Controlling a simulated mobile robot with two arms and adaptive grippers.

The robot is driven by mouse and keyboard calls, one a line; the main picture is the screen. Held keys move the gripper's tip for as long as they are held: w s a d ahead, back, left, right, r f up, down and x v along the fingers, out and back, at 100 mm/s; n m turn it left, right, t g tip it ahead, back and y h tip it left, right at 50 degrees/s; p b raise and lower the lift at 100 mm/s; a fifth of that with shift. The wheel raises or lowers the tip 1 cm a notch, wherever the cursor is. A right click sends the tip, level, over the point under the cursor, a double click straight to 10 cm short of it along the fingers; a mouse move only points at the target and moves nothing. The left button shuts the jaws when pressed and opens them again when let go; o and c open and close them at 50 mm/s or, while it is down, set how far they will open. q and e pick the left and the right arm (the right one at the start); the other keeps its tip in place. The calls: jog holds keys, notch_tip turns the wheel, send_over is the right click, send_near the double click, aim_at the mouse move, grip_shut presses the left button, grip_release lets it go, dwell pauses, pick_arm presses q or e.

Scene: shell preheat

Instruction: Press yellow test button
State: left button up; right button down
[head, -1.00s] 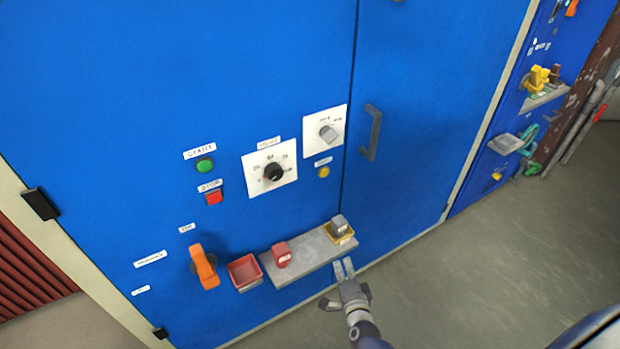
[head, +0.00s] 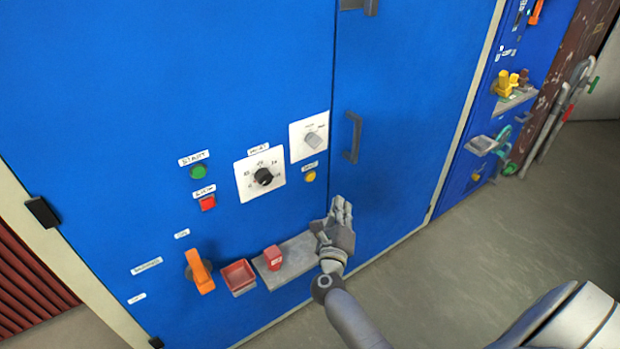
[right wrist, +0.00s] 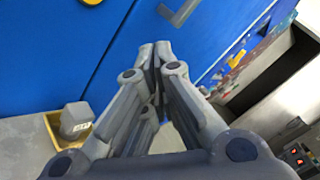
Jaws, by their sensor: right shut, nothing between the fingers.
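The yellow test button (head: 310,176) is a small round button on the blue cabinet door, under a small label below the white panel with the grey knob. Part of a yellow round thing shows at the top edge of the right wrist view (right wrist: 92,1). My right gripper (head: 341,203) is shut and empty, in front of the cabinet, below and to the right of the button and apart from it. In the right wrist view its fingertips (right wrist: 155,55) meet. My left gripper is not in view.
A green button (head: 198,171), red button (head: 208,202), black dial (head: 264,176) and grey knob (head: 313,140) are nearby. A door handle (head: 353,138) is to the right. Below are a shelf (head: 296,260) with a red block (head: 273,257), a red tray (head: 239,277) and an orange handle (head: 200,271).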

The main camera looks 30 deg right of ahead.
aim_at(311, 176)
jog(key=shift+w, duration=0.15)
jog(key=w+b, duration=0.3)
jog(key=w, duration=0.5)
jog(key=shift+w+a, duration=0.25)
jog(key=shift+a, duration=0.15)
jog(key=shift+w+b, duration=0.15)
jog(key=shift+b, duration=0.25)
dwell(0.7)
jog(key=shift+w, duration=0.3)
jog(key=shift+w+b, duration=0.4)
dwell(0.5)
jog(key=shift+s, duration=0.2)
jog(key=shift+s+p, duration=0.45)
jog(key=shift+s, duration=0.25)
